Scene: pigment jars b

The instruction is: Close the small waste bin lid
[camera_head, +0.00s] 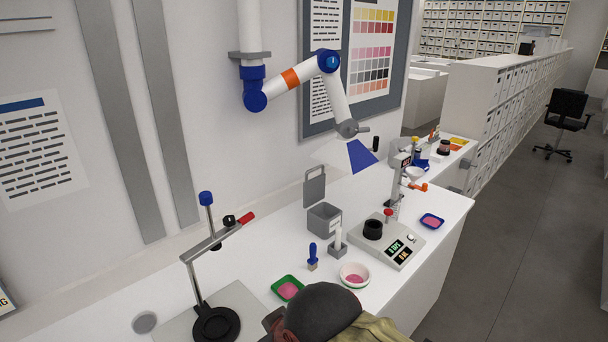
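The small grey waste bin (324,221) stands on the white bench near the wall, left of the scale. Its grey lid (314,188) is open and stands upright at the bin's back edge, with a cut-out handle in it. The bin's opening is uncovered and faces up. I see no gripper fingers that I can make out in the head view, so I cannot tell how my gripper stands relative to the lid.
A scale (386,243) with a dark jar (373,229) stands right of the bin. A blue-handled tool (313,256), a pink-filled bowl (354,275) and a green tray (288,287) are in front. A jointed extraction arm (290,78) hangs above.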

